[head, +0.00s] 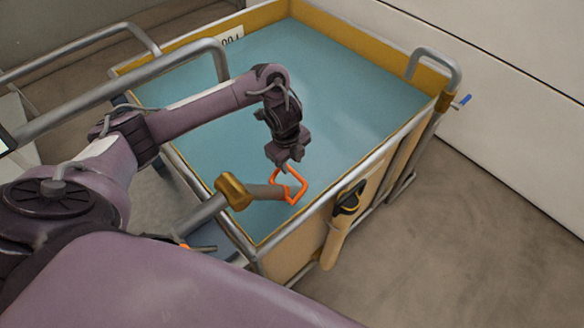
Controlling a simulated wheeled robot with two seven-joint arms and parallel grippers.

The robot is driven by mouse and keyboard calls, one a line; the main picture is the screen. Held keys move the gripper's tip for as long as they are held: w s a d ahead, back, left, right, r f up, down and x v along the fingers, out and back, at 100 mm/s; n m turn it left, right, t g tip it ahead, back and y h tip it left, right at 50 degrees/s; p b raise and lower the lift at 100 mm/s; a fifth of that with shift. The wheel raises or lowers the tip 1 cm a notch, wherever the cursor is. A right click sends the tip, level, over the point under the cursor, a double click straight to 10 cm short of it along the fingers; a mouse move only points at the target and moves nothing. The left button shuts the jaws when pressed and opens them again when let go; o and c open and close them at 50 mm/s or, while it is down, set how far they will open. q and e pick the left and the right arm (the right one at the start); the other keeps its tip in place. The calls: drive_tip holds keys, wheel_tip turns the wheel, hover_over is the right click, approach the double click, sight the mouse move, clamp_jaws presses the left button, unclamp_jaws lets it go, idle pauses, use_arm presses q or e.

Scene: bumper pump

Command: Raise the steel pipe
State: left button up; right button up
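The steel pipe (204,213) is a grey tube with a brass collar (233,191). It slants up to the right across the near left edge of a blue-filled tank, and its far end (268,192) lies over the tank. My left gripper (289,192) comes down over that end. Its orange fingers are spread, with the pipe's tip near or between them. I cannot tell whether they touch it. A small orange part (183,244) shows beside the pipe's lower end, mostly hidden by my body. My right gripper cannot be made out.
The tank (281,259) has yellow walls and a steel frame with raised tube handles (434,59). A black-and-yellow holder (348,200) hangs on its near right side. A blue-tipped lever (462,102) sticks out at the right corner. The floor to the right is clear.

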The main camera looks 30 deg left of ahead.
sight(292, 171)
use_arm(q)
drive_tip(key=shift+w+f, duration=0.15)
drive_tip(key=shift+f, duration=0.75)
drive_tip(key=shift+w+f, duration=0.1)
drive_tip(key=shift+f, duration=0.8)
clamp_jaws()
